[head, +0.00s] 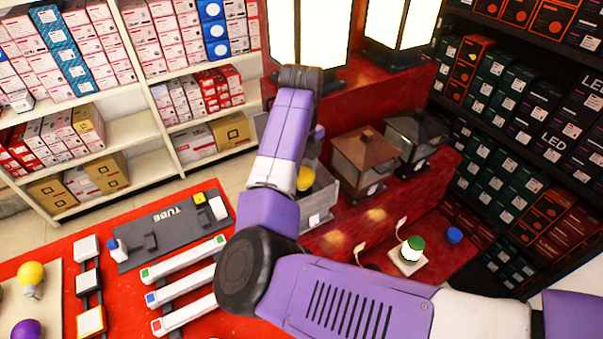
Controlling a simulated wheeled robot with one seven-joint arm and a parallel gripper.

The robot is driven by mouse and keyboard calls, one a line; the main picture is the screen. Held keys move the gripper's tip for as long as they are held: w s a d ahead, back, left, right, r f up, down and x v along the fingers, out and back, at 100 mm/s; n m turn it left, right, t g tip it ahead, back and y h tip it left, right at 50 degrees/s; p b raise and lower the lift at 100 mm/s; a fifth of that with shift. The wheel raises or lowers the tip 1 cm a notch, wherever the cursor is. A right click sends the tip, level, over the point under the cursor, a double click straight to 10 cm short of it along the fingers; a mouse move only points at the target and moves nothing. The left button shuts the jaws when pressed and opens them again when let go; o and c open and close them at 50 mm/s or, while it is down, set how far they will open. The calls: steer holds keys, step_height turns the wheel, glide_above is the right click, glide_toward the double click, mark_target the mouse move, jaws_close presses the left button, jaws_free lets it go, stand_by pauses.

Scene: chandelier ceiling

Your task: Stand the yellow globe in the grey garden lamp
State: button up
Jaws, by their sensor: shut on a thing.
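The yellow globe (305,179) shows as a small rounded patch just right of my purple and white forearm, at the grey open-topped, box-shaped lamp (322,200) on the red stepped display. My gripper (309,162) is mostly hidden behind my forearm; a little of the purple hand shows above the globe. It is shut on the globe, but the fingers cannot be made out. The globe overlaps the lamp's opening in this view; I cannot tell whether it touches the lamp inside. My forearm hides the lamp's left part.
A brown-roofed lantern (368,158) and a dark lantern (414,134) stand right of the grey lamp. Tall lit lanterns (400,22) stand above. A green-topped light (413,248) sits lower right. Another yellow bulb (31,274) and a purple bulb (27,330) lie at left.

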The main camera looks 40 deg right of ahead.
steer(key=shift+f, duration=0.35)
stand_by(0.8)
steer(key=o, duration=1.5)
steer(key=shift+c, duration=0.2)
step_height(320, 180, up, 8)
steer(key=shift+b, duration=0.7)
